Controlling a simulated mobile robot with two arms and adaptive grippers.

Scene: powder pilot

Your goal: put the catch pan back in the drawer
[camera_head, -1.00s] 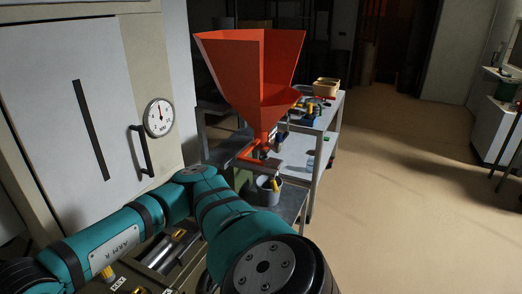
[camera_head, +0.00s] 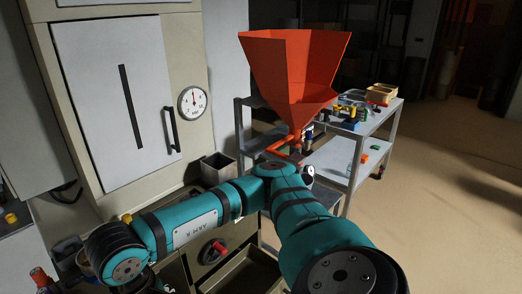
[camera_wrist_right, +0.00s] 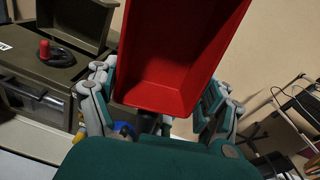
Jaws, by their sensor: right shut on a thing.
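The catch pan (camera_wrist_right: 175,70), a red, deep, rectangular pan, fills the upper middle of the right wrist view. My right gripper (camera_wrist_right: 160,115) is shut on it, with a finger on each side. In the head view only my right arm shows; its gripper and the pan are out of frame. An open olive drawer or tray (camera_head: 242,274) shows low in the head view, partly hidden below the arm and cut by the frame's lower edge. It looks empty where visible. My left gripper is not in view.
A handwheel with a red knob (camera_head: 213,250) sits beside the olive tray and also shows in the right wrist view (camera_wrist_right: 52,52). A tall cabinet with a dial (camera_head: 193,102) stands behind. An orange hopper (camera_head: 295,75) and a trolley (camera_head: 350,145) are to the right. Open floor lies beyond.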

